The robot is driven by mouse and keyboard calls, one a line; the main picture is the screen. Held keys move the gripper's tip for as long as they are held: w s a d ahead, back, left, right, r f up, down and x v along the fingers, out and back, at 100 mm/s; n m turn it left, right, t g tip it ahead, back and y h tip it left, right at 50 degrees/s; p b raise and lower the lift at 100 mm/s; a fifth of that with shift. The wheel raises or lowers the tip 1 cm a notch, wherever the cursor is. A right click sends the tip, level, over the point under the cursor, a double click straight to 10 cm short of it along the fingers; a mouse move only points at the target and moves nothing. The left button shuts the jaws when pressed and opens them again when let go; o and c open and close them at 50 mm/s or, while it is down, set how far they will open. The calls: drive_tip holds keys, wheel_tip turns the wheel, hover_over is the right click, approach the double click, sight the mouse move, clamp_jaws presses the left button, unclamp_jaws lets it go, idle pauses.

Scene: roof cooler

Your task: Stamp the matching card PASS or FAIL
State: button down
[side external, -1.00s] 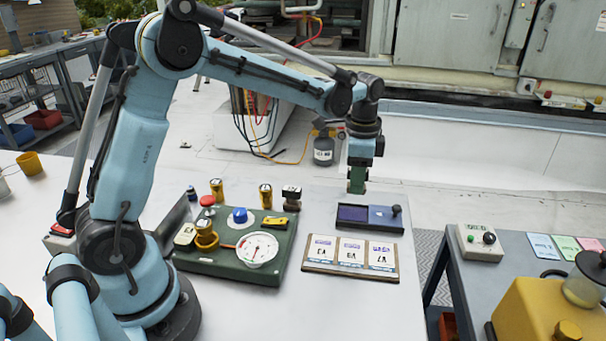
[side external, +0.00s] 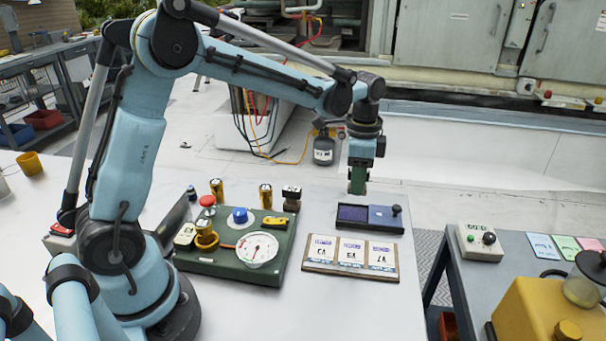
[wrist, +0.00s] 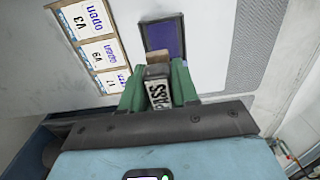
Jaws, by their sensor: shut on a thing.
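My gripper (side external: 358,182) hangs above the far side of the ink pad (side external: 368,217). In the wrist view its green fingers (wrist: 158,80) are shut on a dark stamp (wrist: 159,93) lettered PASS, with a wooden end. The purple pad (wrist: 164,36) lies beyond the stamp, apart or touching I cannot tell. Three cards (side external: 351,254) lie in a row on a wooden board in front of the pad; they also show in the wrist view (wrist: 90,42), two reading "open" with V3 and V9. A second stamp (side external: 291,196) stands at the back right of the green gauge panel.
The green panel (side external: 226,268) carries a round white dial (side external: 257,249), a blue knob (side external: 240,216) and a yellow valve (side external: 206,237). At right, a grey bench holds a button box (side external: 480,242) and a yellow machine (side external: 540,310).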

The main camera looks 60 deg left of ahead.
hover_over(352, 246)
drive_tip(key=shift+a+f, duration=0.1)
drive_tip(key=shift+f, duration=3.2)
drive_tip(key=shift+f, duration=0.45)
wheel_tip(352, 246, up, 7)
idle(0.3)
